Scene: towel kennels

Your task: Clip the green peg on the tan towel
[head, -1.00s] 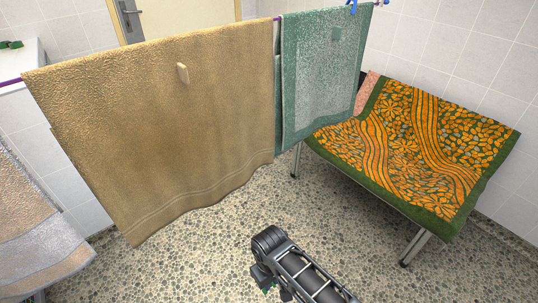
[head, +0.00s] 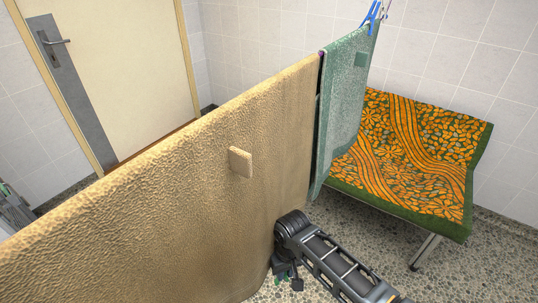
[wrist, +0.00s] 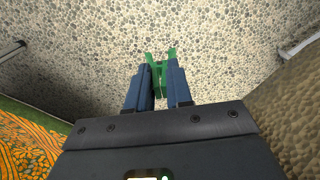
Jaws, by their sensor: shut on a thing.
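The tan towel (head: 190,195) hangs over a line and fills the left and middle of the head view. A tan tab (head: 240,161) sticks out from its face. In the wrist view the towel's side (wrist: 300,115) shows at the right. My gripper (wrist: 159,82) is shut on the green peg (wrist: 159,70), which stands out between the blue fingers with its two prongs pointing away. In the head view my gripper (head: 287,275) is low, beside the towel's lower right part, and only a bit of green shows there. The peg is apart from the towel.
A green towel (head: 345,105) hangs to the right of the tan one, with blue pegs (head: 372,14) above it. A bench with an orange and green cloth (head: 415,160) stands at the right. A door (head: 115,70) is behind. Pebbled floor (wrist: 220,45) is clear below my gripper.

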